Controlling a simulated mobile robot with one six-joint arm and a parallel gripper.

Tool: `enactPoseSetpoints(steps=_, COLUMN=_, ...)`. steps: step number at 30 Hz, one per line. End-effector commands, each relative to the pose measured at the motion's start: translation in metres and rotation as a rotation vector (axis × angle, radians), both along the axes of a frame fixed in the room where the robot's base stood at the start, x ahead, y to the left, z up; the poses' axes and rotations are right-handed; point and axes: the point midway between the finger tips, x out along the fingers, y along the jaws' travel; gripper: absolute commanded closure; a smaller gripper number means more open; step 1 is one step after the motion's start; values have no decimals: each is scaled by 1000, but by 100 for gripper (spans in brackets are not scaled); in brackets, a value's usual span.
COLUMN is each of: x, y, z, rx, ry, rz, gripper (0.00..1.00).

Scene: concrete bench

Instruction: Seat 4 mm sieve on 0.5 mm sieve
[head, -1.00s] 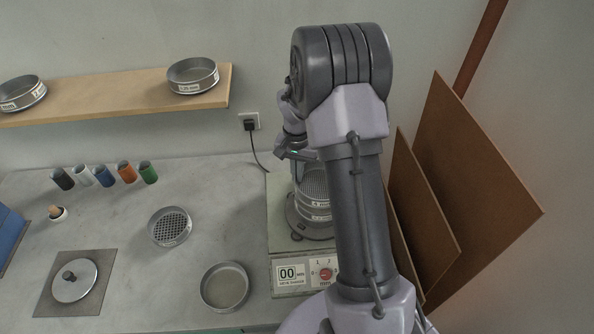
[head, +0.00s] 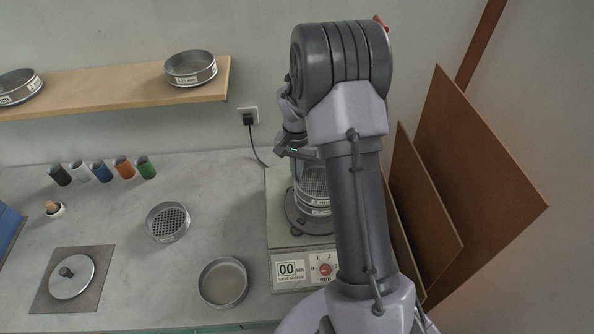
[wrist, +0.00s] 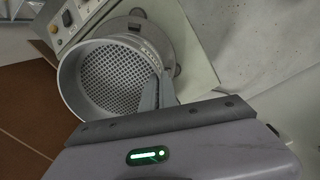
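The 4 mm sieve (head: 314,181) is a round metal sieve with a perforated floor and a white label. In the head view it sits at the top of a stack on the shaker, partly hidden by my arm. Directly below it is a second labelled ring, the 0.5 mm sieve (head: 320,212); its label is too small to read surely. I cannot tell whether the two fully touch. In the wrist view the 4 mm sieve (wrist: 112,78) fills the upper middle. My gripper (wrist: 152,92) is at its rim, a finger against the wall, apparently shut on it.
The shaker (head: 290,270) has a front panel with a red knob. A coarse sieve (head: 168,222), a pan (head: 222,283) and a lid (head: 72,277) lie left on the bench. Two sieves stand on the shelf (head: 110,91). Brown boards (head: 480,190) lean at right.

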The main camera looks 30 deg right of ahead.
Motion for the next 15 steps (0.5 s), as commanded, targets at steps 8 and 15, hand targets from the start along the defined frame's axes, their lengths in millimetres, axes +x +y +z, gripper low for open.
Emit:
enactPoseSetpoints(steps=8, x=0, y=0, z=-5, rx=0, ry=0, rz=0, gripper=100)
enactPoseSetpoints(steps=15, x=0, y=0, z=-10, rx=0, ry=0, rz=0, gripper=100)
